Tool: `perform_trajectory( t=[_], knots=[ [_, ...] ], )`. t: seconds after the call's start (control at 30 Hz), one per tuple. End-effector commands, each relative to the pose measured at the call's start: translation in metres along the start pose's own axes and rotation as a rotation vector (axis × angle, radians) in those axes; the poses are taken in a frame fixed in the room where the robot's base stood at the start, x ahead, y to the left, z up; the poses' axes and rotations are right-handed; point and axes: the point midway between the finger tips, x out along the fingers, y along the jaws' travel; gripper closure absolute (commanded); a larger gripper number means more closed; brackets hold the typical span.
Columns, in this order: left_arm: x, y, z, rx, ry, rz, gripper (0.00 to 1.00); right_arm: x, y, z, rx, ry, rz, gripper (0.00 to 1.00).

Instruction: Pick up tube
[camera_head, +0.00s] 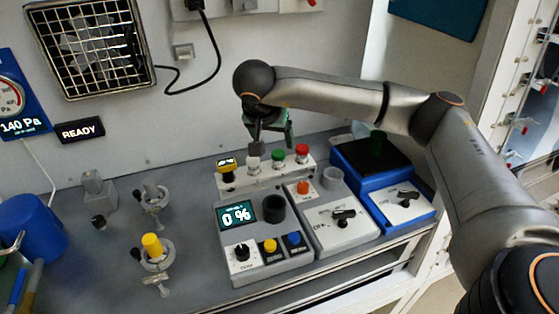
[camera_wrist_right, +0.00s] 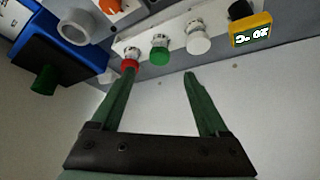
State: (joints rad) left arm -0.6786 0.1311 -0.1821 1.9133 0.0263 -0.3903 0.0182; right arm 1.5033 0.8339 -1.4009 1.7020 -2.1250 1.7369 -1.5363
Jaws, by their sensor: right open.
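Capped tubes stand upright in a white rack (camera_head: 240,182) in the head view: a white cap (camera_head: 253,163), a green cap (camera_head: 278,156) and a red cap (camera_head: 302,151). The wrist view shows the red cap (camera_wrist_right: 129,62), green cap (camera_wrist_right: 160,55) and white cap (camera_wrist_right: 198,43) along the rack. My right gripper (camera_head: 274,142) is open and empty, pointing down over the back of the rack. In the wrist view, its green fingers (camera_wrist_right: 160,76) spread either side of the green cap's line, one tip overlapping the red cap. My left gripper is out of view.
A yellow-and-black "20 °C" display (camera_wrist_right: 250,30) stands at the rack's end. In front are a "0 %" box (camera_head: 262,243) and a grey switch box (camera_head: 338,232). A blue device (camera_head: 372,188) is at right. A yellow-topped piece (camera_head: 152,244) stands in a holder at left.

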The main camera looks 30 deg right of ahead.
Motion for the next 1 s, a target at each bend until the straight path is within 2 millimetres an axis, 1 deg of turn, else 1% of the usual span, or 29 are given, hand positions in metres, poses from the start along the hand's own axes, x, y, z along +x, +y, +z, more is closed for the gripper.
perform_trajectory(
  t=[0.03,0.13,0.2,0.37,0.43,0.6,0.7,0.8,1.0],
  knots=[
    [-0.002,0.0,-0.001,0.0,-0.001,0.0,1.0,0.01,0.001,0.0,0.001,-0.002,0.005,0.22],
    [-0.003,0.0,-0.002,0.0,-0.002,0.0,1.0,0.026,0.001,0.0,0.002,-0.002,0.004,0.22],
    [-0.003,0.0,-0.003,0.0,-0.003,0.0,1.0,0.034,0.001,0.0,0.002,0.0,0.003,0.22],
    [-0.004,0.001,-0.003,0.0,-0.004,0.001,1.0,0.045,0.001,0.0,0.003,-0.001,0.002,0.22],
    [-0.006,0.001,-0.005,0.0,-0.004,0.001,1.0,0.052,0.001,0.001,0.003,-0.001,0.002,0.22],
    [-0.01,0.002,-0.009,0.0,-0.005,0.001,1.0,0.079,0.002,0.004,0.004,-0.002,0.004,0.22],
    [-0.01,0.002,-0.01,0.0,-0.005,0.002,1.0,0.089,0.002,0.004,0.005,0.0,0.002,0.22],
    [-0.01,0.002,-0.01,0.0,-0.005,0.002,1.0,0.093,0.001,0.004,0.004,0.0,0.0,0.22],
    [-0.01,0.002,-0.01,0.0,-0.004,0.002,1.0,0.093,0.001,0.004,0.004,0.0,0.0,0.23]
  ],
)
